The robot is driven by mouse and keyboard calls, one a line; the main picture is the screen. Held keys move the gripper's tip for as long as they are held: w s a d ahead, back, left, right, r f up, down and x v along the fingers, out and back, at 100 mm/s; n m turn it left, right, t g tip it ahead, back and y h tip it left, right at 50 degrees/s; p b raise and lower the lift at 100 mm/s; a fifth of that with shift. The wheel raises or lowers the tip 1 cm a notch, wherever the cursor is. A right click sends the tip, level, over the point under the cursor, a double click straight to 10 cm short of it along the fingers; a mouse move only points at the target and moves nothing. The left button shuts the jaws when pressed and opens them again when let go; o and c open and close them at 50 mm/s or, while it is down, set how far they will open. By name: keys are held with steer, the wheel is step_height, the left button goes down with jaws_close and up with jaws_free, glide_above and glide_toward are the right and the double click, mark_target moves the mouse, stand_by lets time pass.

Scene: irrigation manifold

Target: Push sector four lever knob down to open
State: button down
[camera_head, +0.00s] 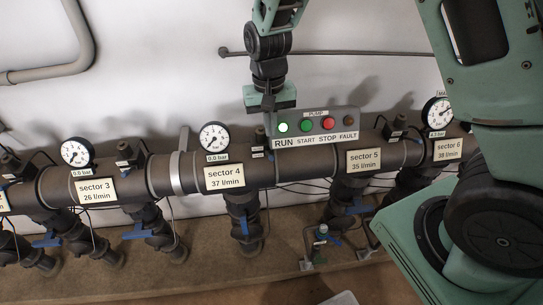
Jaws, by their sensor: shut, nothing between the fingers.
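The sector four label (224,177) reads 37 l/min and sits on the dark manifold pipe. A dark outlet (241,204) drops from the pipe just below and right of it. A narrow blue lever (245,224) shows on that outlet, roughly in line with it; its knob is too small to make out. My gripper (268,103) is shut and empty, pointing down in front of the pump box's left end. It is above the pipe in the picture, well above the blue lever and apart from it.
The pump box (318,124) has a lit RUN lamp and coloured buttons. Neighbouring outlets carry blue levers set crosswise, such as one at left (137,232) and one at right (360,207). Gauges (214,138) stand on the pipe. Thin cables hang around the outlets. My own body fills the right side.

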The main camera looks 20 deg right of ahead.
mark_target(271, 155)
steer(key=shift+s+a+f+b, duration=0.1)
steer(key=shift+s+f+b, duration=0.1)
steer(key=shift+f+b, duration=1.45)
steer(key=shift+s+f+b, duration=0.2)
steer(key=shift+f+b, duration=1.2)
steer(key=shift+f, duration=0.45)
